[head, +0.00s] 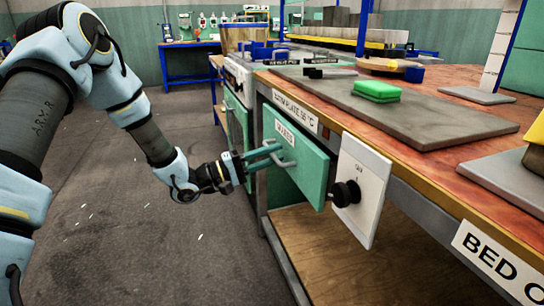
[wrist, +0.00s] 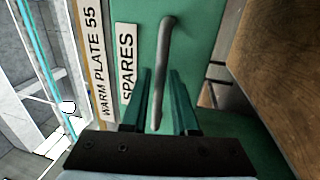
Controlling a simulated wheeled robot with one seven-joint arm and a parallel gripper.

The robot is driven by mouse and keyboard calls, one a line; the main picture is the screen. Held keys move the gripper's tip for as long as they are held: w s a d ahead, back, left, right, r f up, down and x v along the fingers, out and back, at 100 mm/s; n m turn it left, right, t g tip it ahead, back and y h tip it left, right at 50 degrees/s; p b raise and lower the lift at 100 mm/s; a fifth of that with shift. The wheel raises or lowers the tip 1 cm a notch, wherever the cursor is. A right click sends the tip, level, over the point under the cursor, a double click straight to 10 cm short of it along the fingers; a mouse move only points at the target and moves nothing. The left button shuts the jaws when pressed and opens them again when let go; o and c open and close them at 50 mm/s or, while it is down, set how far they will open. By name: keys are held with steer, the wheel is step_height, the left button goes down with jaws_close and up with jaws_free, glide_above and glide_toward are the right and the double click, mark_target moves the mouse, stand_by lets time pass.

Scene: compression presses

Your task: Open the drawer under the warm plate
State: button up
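The green drawer (head: 305,165) has a SPARES label and sits below the bench edge marked WARM PLATE 55 °C (head: 290,111). I cannot tell whether its front stands slightly out. Its grey bar handle (head: 284,154) also shows in the wrist view (wrist: 164,50), running lengthwise between my fingers. My gripper (head: 264,157) is at the drawer front, its green fingers apart on either side of the handle. In the wrist view my gripper (wrist: 160,100) shows gaps between both fingers and the bar. The drawer's inside is hidden.
A white panel with a black knob (head: 346,193) stands just right of the drawer. A wooden shelf (head: 350,262) lies below. On the bench, a green block (head: 377,90) rests on a grey plate (head: 440,118). The floor (head: 150,240) left of the bench is clear.

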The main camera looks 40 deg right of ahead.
jaws_close()
stand_by(1.5)
